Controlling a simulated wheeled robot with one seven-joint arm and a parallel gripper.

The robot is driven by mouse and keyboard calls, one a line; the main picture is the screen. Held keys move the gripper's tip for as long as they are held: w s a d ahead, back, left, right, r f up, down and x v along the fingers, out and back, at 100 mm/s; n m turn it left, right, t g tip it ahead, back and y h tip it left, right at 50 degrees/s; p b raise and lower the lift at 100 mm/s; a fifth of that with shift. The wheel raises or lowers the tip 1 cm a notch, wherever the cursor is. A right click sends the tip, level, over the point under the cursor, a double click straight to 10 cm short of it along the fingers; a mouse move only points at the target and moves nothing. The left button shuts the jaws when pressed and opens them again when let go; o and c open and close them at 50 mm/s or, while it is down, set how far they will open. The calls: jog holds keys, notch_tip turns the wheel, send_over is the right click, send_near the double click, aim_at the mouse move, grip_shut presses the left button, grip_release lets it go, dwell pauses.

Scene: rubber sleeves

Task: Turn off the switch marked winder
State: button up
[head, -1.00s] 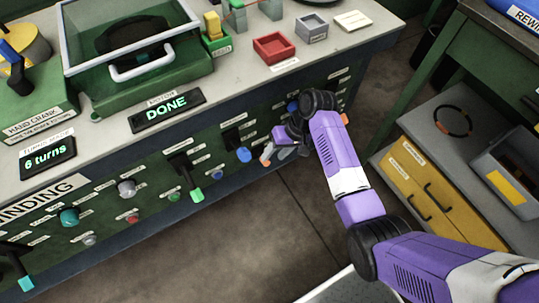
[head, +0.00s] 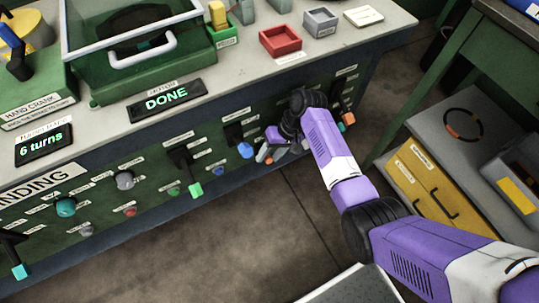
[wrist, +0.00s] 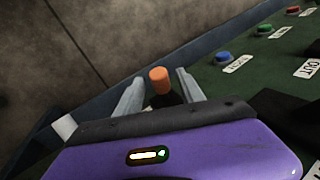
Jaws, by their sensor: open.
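Small labels mark the switches on the green panel (head: 110,205), but I cannot read which one says winder. My gripper (head: 270,152) is low in front of the right part of the panel in the head view. In the wrist view my gripper (wrist: 158,76) is open, with one finger on each side of an orange cylindrical tip (wrist: 159,82). The tip stands between the fingers with a gap to each. The dark part below it is mostly hidden by my gripper body. Other levers on the panel have a green tip (head: 196,189) and a blue tip (head: 246,150).
A blue button (wrist: 223,56) and other coloured buttons lie right of my gripper, near labels reading OUT. Another orange part (head: 348,119) shows right of my wrist. A display reads DONE (head: 166,101). A yellow drawer cabinet (head: 425,185) stands at the right. The floor before the panel is clear.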

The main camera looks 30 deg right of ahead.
grip_shut()
